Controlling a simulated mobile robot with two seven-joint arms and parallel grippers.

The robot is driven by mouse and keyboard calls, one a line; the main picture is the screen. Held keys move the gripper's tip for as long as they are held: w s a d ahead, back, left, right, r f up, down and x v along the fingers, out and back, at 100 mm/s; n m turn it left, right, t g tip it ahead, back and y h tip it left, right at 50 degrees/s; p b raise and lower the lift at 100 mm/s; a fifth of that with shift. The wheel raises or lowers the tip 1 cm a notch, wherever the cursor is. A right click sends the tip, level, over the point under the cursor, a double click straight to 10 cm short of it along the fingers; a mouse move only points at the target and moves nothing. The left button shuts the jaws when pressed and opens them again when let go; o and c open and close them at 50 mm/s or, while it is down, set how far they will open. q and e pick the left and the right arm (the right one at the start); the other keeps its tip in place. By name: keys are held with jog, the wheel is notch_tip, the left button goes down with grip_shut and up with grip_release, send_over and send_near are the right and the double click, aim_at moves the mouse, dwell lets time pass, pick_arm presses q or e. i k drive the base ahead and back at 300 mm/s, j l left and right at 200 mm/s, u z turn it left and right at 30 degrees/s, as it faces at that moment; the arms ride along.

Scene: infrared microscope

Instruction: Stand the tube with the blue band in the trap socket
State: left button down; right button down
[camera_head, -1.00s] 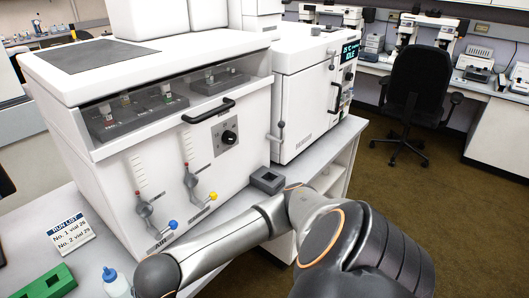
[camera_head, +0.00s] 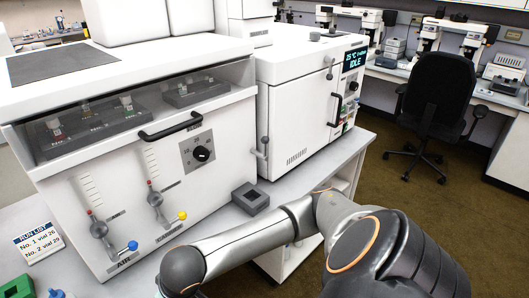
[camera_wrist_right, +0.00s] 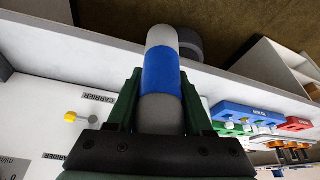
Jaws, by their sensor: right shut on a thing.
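The tube with the blue band (camera_wrist_right: 160,72) is grey with rounded ends and shows in the right wrist view. My right gripper (camera_wrist_right: 160,95), with green fingers, is shut on it, and the tube points away from the wrist. A grey block with an opening in its top (camera_head: 250,198) stands on the bench in front of the machines; it may be the trap socket. A dark grey thing (camera_wrist_right: 190,44) shows partly behind the tube's far end, and I cannot tell what it is. In the head view my right gripper is out of sight. My left gripper is not in view.
The white machine with black handle (camera_head: 172,124) and blue and yellow knobs fills the left. A second white machine with an IDLE display (camera_head: 355,60) stands behind. A run list card (camera_head: 38,242) and green block (camera_head: 18,287) are at left. Blue (camera_wrist_right: 245,112) and red racks show in the wrist view.

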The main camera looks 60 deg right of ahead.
aim_at(252, 203)
jog(key=k+l, duration=0.1)
jog(key=l, duration=0.3)
jog(key=k+l, duration=0.15)
jog(key=l, duration=0.2)
jog(key=k+l, duration=0.1)
jog(key=l, duration=0.3)
jog(key=k+l, duration=0.15)
jog(key=l, duration=0.2)
jog(key=i+l, duration=0.15)
jog(key=i, duration=0.3)
